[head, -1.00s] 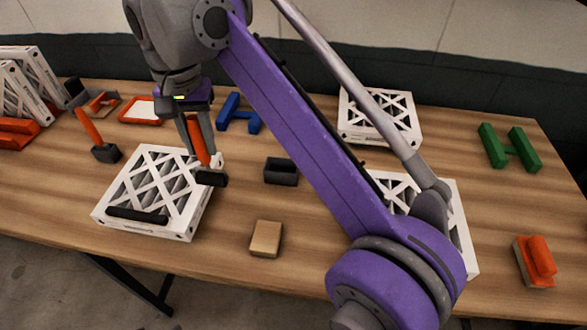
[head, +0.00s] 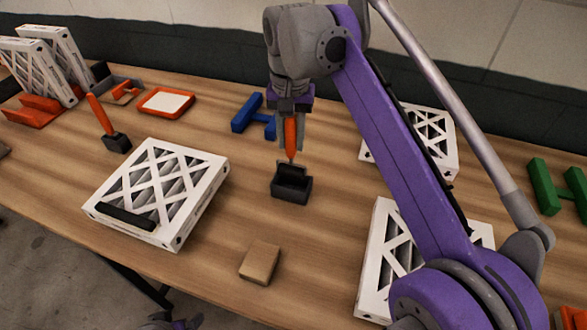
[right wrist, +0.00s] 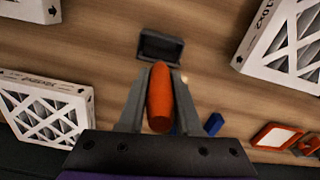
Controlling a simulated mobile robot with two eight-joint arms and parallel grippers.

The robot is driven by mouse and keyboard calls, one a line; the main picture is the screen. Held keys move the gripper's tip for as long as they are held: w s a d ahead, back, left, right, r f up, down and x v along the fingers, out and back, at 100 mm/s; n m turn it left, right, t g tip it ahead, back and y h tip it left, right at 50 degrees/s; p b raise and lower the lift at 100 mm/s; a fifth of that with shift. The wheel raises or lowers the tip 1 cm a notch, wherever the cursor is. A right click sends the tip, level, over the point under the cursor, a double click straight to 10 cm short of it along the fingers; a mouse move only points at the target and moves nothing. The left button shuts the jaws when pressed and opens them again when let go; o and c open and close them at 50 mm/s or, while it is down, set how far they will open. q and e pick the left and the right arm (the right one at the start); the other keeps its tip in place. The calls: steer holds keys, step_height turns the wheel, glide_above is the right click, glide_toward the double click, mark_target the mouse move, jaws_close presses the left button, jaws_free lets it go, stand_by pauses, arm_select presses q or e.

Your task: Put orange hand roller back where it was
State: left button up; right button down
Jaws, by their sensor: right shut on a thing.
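The orange hand roller has an orange handle (head: 291,134) and a dark roller head. It hangs nearly upright in my right gripper (head: 290,145), whose fingers are shut on the handle. The head is at the small dark open box (head: 291,189) on the table; I cannot tell whether it is inside or just above. In the right wrist view the orange handle (right wrist: 161,97) sits between the fingers, with the dark box (right wrist: 161,47) beyond it. My left gripper is not clearly in view.
A white boxed filter (head: 160,190) with a black bar on it lies left. Another orange-handled tool (head: 103,118) stands behind it. A tan block (head: 260,262) lies in front, a blue holder (head: 250,115) behind. More filters (head: 385,225) lie right, under my arm.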

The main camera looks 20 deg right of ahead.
mark_target(291, 159)
steer(key=shift+f+b, duration=0.5)
steer(key=shift+f, duration=2.45)
steer(key=shift+f, duration=0.15)
steer(key=c, duration=0.6)
jaws_free()
step_height(291, 159, up, 12)
steer(key=p, duration=0.3)
